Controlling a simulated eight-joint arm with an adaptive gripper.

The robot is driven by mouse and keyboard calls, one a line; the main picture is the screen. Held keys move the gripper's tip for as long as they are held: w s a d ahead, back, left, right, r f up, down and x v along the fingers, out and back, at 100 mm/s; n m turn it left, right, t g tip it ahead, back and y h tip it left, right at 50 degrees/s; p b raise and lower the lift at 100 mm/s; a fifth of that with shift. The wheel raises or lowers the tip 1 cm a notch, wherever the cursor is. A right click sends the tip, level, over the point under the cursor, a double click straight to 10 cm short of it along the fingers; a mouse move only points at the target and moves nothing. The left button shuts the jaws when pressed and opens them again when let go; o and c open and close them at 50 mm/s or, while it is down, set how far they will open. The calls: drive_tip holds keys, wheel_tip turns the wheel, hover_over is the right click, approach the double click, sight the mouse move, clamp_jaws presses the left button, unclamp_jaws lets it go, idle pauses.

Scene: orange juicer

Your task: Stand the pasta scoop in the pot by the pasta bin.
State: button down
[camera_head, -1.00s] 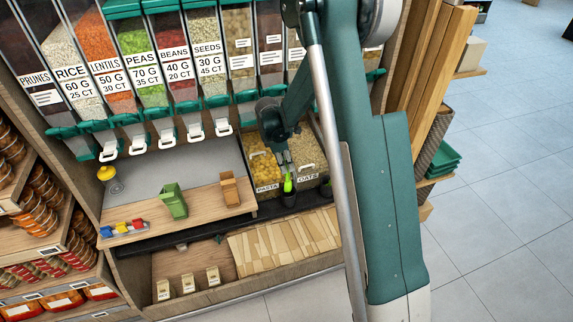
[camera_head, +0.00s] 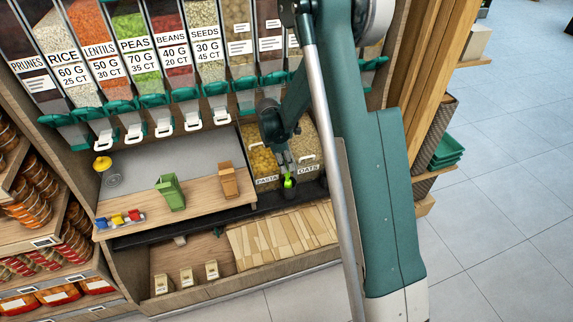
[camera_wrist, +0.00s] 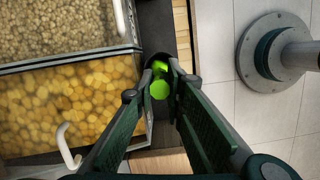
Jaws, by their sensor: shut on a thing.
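The bright green pasta scoop (camera_head: 288,183) is between the fingertips of my gripper (camera_head: 286,172), which is shut on it. The dark pot (camera_head: 289,195) stands in front of the pasta bin (camera_head: 264,163), on the dark strip. The scoop's lower part is at the pot's mouth and seems to be inside it; its depth is hidden. In the wrist view, the green scoop (camera_wrist: 160,89) shows between my fingers, with the dark pot rim (camera_wrist: 158,58) around its far part. The pasta bin (camera_wrist: 70,105) is to the left there.
The oats bin (camera_head: 307,147) is right of the pasta bin. A green box-like item (camera_head: 170,192) and a brown one (camera_head: 229,180) stand on the wooden counter (camera_head: 205,203) to the left. Dispensers hang above. A slatted wooden board (camera_head: 285,236) lies below.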

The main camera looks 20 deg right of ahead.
drive_tip(key=shift+a+b+x, duration=0.2)
drive_tip(key=shift+b+x, duration=0.3)
drive_tip(key=shift+x, duration=0.45)
drive_tip(key=shift+f, duration=0.1)
drive_tip(key=c, duration=2.3)
unclamp_jaws()
drive_tip(key=shift+o, duration=0.7)
drive_tip(key=o, duration=0.7)
drive_tip(key=shift+c, duration=0.2)
drive_tip(key=shift+d+p+v, duration=0.25)
drive_tip(key=shift+p+v, duration=0.2)
drive_tip(key=shift+v, duration=0.7)
drive_tip(key=shift+d+p+v, duration=0.25)
drive_tip(key=shift+p+v, duration=0.15)
drive_tip(key=shift+v, duration=0.75)
drive_tip(key=shift+d+p+v, duration=0.25)
drive_tip(key=shift+p+v, duration=0.2)
drive_tip(key=shift+v, duration=0.7)
drive_tip(key=shift+s, duration=0.1)
